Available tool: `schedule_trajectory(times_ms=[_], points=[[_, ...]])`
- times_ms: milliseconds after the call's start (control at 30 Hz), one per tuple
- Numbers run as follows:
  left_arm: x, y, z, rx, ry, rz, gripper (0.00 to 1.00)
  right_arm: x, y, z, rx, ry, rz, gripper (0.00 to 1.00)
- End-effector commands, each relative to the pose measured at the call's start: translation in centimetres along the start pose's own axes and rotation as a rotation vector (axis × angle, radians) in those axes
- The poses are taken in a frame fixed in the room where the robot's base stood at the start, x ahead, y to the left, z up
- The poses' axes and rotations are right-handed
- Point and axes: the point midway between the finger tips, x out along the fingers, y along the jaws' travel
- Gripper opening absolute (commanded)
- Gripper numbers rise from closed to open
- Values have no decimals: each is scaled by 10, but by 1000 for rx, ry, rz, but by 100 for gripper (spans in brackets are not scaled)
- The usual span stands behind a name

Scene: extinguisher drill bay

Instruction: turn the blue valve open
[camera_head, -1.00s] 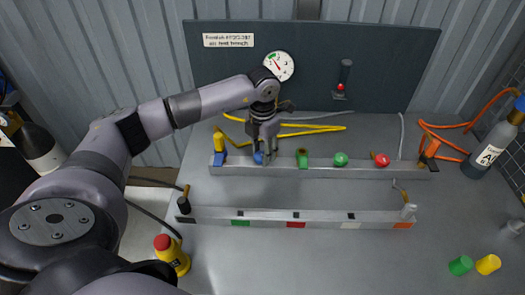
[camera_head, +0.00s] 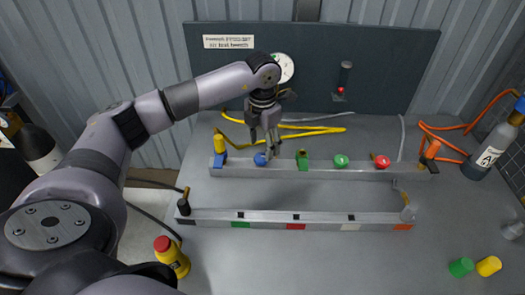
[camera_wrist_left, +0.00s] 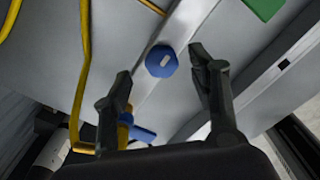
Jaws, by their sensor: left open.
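The blue valve (camera_head: 260,159) is a round knob on the rear grey rail, between a blue block with a yellow cylinder and a green block. In the left wrist view the blue valve (camera_wrist_left: 161,61) shows a pale mark on its top and lies between and beyond the fingertips. My left gripper (camera_head: 266,148) is just above the valve, pointing down, with its fingers apart in the left wrist view (camera_wrist_left: 160,75). No finger appears to touch the valve there. My right gripper is not in view.
The rear rail (camera_head: 325,172) also carries a green block (camera_head: 302,161), a green knob (camera_head: 341,161) and a red knob (camera_head: 382,161). A yellow hose (camera_head: 310,130) lies behind it. The front rail (camera_head: 265,217) runs nearer.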

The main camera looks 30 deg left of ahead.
Motion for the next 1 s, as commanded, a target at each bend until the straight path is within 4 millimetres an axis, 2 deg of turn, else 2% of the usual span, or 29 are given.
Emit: schedule_trajectory(times_ms=[33, 200, 400, 567, 1000], points=[[-13, 0, 1, 0, -6, 0, 54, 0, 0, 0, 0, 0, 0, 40], [-49, 0, 1, 1, -4, 0, 54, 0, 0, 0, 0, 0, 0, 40], [-75, 0, 0, 0, -1, 0, 54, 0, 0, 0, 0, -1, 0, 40], [-81, 0, 0, 0, 0, 0, 54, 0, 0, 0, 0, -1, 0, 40], [-81, 0, 0, 0, 0, 0, 54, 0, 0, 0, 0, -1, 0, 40]])
